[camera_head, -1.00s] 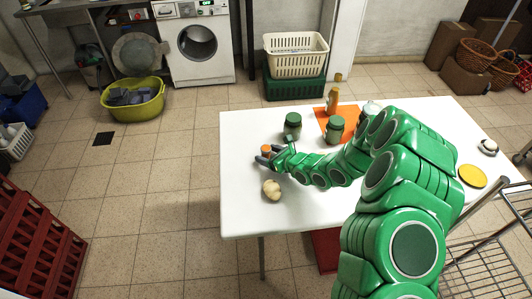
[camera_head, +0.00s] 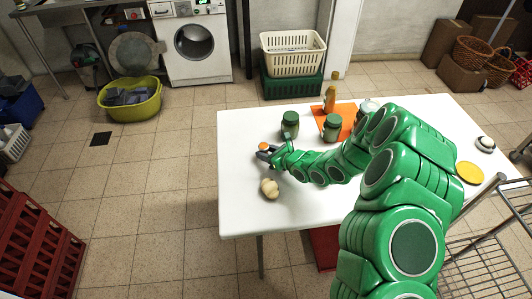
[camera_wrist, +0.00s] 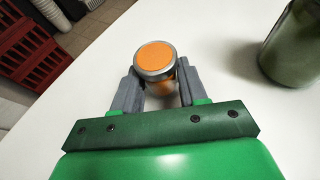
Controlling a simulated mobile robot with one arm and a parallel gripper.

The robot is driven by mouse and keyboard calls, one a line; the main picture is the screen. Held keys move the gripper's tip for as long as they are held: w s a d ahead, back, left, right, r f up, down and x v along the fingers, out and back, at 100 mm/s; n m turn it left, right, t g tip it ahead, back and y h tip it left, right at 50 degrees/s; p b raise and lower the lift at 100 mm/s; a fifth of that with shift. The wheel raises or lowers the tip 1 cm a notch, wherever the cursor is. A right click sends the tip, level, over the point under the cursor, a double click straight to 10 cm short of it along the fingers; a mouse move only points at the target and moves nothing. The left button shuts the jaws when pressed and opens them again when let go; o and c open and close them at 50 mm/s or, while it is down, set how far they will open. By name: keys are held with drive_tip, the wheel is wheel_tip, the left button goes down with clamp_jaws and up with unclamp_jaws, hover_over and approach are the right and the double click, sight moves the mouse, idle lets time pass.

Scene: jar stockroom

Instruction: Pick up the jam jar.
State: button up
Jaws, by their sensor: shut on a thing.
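A small jar with an orange lid, the jam jar by its look, stands between my fingers in the wrist view (camera_wrist: 155,57). It also shows in the head view (camera_head: 264,146) near the left edge of the white table (camera_head: 245,217). My gripper (camera_wrist: 154,84) is shut on the jar, with one grey finger on each side of it. The gripper also shows in the head view (camera_head: 266,151). The jar's lower part is mostly hidden by the fingers. I cannot tell whether it touches the table.
A green-lidded jar (camera_head: 290,124) stands just behind my gripper, and another (camera_head: 332,127) stands farther right by an orange mat (camera_head: 346,112). A pale lumpy object (camera_head: 269,188) lies in front of the gripper. A yellow disc (camera_head: 469,173) lies at the right.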

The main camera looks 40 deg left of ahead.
sight(263, 146)
drive_tip(key=shift+r, duration=0.45)
wheel_tip(263, 146, up, 2)
drive_tip(key=shift+r, duration=0.1)
drive_tip(key=s+d+r, duration=0.9)
drive_tip(key=d, duration=0.1)
drive_tip(key=shift+s+d+r, duration=0.2)
